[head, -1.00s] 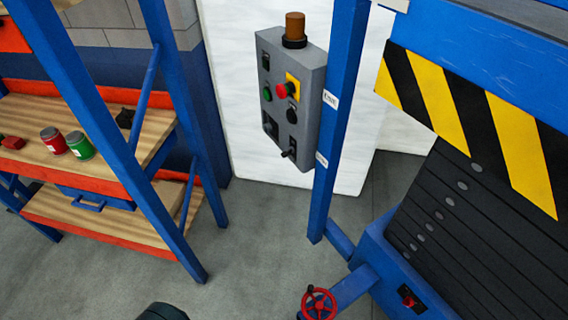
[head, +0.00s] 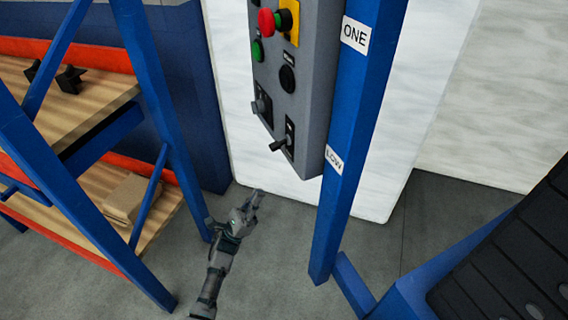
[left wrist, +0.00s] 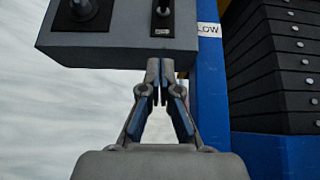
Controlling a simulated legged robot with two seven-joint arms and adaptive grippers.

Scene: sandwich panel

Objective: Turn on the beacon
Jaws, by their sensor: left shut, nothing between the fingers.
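A grey control box (head: 318,85) is mounted on a blue post, its top cut off in the head view. The beacon is out of view. My left gripper (head: 256,196) is shut and empty, below the box and apart from it in the head view. In the left wrist view its fingertips (left wrist: 160,64) appear just under the toggle switch (left wrist: 162,18). My right gripper is not in view.
The blue post (head: 353,130) with ONE and LOW labels stands right of the box. A blue shelf rack with wooden shelves (head: 90,90) is at left. Black weight plates (head: 510,255) are at lower right. Grey floor is open between.

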